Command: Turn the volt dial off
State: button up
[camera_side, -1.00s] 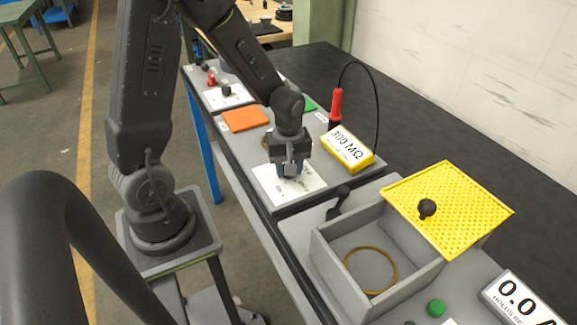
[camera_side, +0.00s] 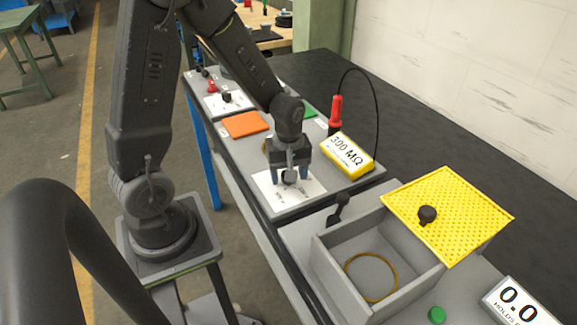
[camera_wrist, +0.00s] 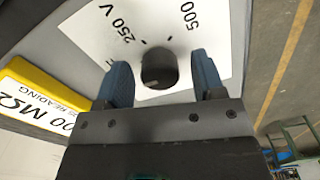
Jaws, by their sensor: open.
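The volt dial (camera_wrist: 159,69) is a dark round knob on a white plate (camera_wrist: 90,30) printed with "250 V" and "500". In the wrist view it sits between the two blue fingers of my gripper (camera_wrist: 162,82), with a gap on each side. In the side view the dial (camera_side: 289,177) shows beneath my gripper (camera_side: 290,178), on its white card. My gripper is open and points down at the dial. An "OFF" label is not clearly readable; part of a letter shows beside the left finger.
A yellow meter reading "300 MΩ" (camera_side: 347,151) stands close to the right, with a red probe (camera_side: 335,108) and black cable behind it. An orange pad (camera_side: 245,124) lies beyond. A grey open box (camera_side: 330,262) and a yellow perforated cover (camera_side: 460,205) are nearer the camera.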

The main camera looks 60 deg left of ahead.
notch_tip(320, 180, up, 14)
dwell(0.5)
jog(key=s+d+r+m+t, duration=0.5)
jog(key=s+d+m, duration=0.4)
jog(key=m, duration=0.6)
jog(key=shift+s+r+t, duration=0.3)
jog(key=shift+s+r, duration=0.3)
jog(key=shift+r, duration=0.2)
